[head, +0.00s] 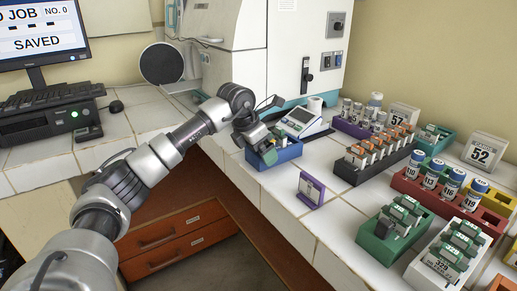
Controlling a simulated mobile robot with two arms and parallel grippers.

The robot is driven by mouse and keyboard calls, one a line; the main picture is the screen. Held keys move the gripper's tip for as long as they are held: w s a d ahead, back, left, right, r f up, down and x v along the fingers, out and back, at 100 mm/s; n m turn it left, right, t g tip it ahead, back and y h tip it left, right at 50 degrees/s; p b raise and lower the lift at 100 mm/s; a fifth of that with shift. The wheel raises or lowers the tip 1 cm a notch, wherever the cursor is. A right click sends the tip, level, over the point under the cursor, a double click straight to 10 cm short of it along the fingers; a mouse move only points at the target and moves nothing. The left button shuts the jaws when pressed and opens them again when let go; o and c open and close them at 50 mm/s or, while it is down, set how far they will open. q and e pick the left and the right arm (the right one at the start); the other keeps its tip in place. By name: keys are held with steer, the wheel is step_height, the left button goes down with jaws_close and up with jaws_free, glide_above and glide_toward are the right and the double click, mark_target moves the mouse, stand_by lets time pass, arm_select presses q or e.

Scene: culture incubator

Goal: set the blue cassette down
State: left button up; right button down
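A blue open-topped box (287,153) is at the near left part of the white tiled counter, in front of a small white instrument. Grey and green pieces show inside it. It is the only blue box in view; I cannot make out a separate blue cassette. My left gripper (262,140) points down at the left side of this box, with its fingers at or over its rim. The fingers are small and partly merged with the contents, so I cannot tell whether they grip anything. My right gripper is out of view.
The white instrument (299,121) stands just behind the box. A purple sign holder (311,189) stands to its right. Racks of vials and cassettes, including a dark rack (345,172) and a green tray (376,247), fill the right side. Bare tiles lie around the sign holder.

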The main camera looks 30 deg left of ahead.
arm_select(q)
steer(key=shift+r, duration=0.35)
steer(key=p+v, duration=0.1)
steer(key=v, duration=1)
steer(key=shift+s+r, duration=0.2)
steer(key=shift+r, duration=0.15)
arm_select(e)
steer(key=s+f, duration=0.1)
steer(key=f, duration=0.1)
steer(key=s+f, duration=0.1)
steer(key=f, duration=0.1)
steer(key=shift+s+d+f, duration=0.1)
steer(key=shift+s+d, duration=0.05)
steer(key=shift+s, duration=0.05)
